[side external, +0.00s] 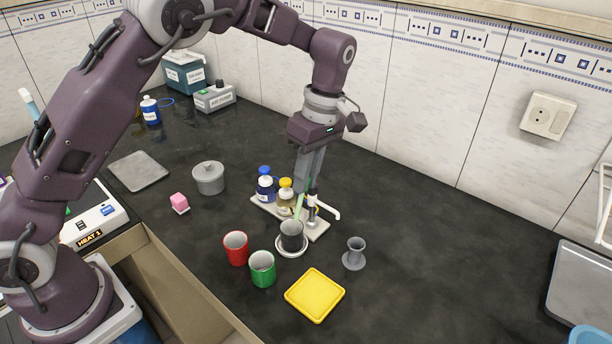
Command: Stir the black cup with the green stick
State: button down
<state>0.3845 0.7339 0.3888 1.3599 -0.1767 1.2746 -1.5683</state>
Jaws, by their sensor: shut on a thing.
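The black cup (291,237) stands upright on a small white round base (291,252) near the middle of the bench. My gripper (307,188) points down just above and behind the cup. It is shut on the green stick (299,207), a thin light green rod that slants down to the cup's mouth. The stick's lower end appears to be inside the cup, but the cup wall hides it. I cannot tell whether it touches the cup's bottom. The fingers partly hide the stick's upper end.
Red cup (236,249) and green cup (262,269) stand close left of the black cup. A rack (318,230) with blue-capped (265,188) and yellow-capped (285,197) bottles is behind. Yellow tray (315,295) lies in front, grey hourglass-shaped vessel (354,254) right.

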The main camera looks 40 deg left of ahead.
jog(key=shift+s+a+v, duration=0.1)
jog(key=shift+s+v, duration=0.05)
jog(key=shift+v, duration=0.7)
jog(key=shift+s+a+v, duration=0.1)
jog(key=shift+s+v, duration=0.05)
jog(key=shift+v, duration=0.65)
jog(key=shift+s+a+v, duration=0.1)
jog(key=shift+s+v, duration=0.05)
jog(key=shift+v, duration=0.7)
jog(key=shift+r, duration=0.1)
